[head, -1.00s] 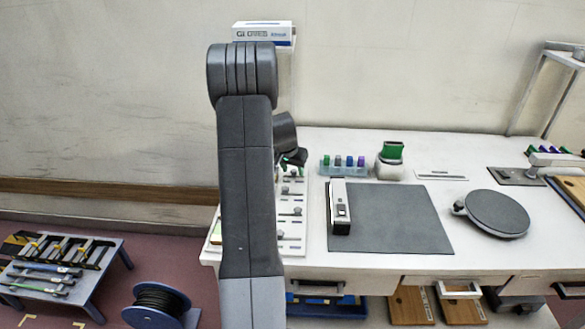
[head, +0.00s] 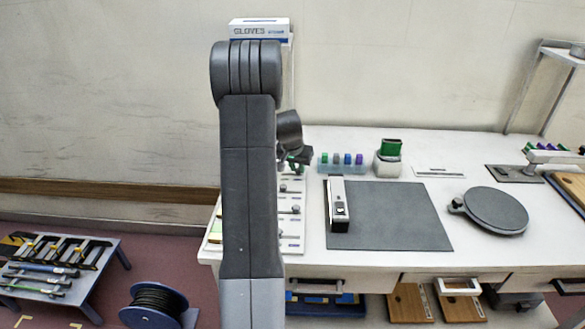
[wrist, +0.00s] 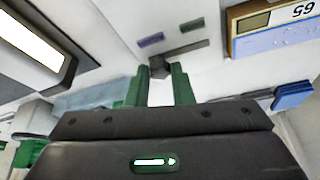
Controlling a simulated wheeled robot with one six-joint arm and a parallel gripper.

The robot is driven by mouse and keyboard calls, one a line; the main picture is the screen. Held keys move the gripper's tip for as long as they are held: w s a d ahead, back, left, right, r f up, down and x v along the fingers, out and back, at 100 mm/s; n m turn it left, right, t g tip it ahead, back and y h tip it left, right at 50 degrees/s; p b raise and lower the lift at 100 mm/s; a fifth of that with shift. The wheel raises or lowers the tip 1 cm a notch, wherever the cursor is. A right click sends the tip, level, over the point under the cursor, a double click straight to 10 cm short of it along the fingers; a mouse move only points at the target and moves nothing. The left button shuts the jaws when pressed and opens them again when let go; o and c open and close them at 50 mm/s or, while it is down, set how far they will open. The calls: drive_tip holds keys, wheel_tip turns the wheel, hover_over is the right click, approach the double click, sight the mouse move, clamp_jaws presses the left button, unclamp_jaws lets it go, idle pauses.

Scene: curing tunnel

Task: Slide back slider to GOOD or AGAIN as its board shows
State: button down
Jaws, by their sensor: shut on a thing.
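The white slider panel (head: 291,235) lies on the left end of the bench, partly hidden by my arm. Several sliders with grey knobs show on it. In the wrist view, my gripper (wrist: 160,72) has its two green fingers shut on a dark slider knob (wrist: 159,64). The knob sits at one end of a grey slot (wrist: 188,48). In the head view the fingers show at the panel's back end, and the held knob is hidden.
A device with a small display (wrist: 254,22), marked 65, stands close by at the upper right of the wrist view. A blue rack of coloured pieces (head: 341,169) and a grey mat (head: 395,215) with a stapler-like tool (head: 338,207) lie right of the panel.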

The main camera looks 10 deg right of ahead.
drive_tip(key=c, duration=1.3)
unclamp_jaws()
drive_tip(key=shift+s+d, duration=0.1)
drive_tip(key=shift+d, duration=0.2)
drive_tip(key=shift+o, duration=0.2)
drive_tip(key=shift+a, duration=0.1)
drive_tip(key=shift+s+a+r, duration=0.1)
drive_tip(key=shift+r, duration=0.4)
drive_tip(key=b+v, duration=0.1)
drive_tip(key=v, duration=1.2)
drive_tip(key=shift+f, duration=0.1)
drive_tip(key=p+x, duration=0.1)
drive_tip(key=x, duration=1.2)
drive_tip(key=shift+f, duration=0.3)
drive_tip(key=shift+w+a+f, duration=0.1)
drive_tip(key=shift+w+a, duration=0.2)
drive_tip(key=shift+a, duration=0.15)
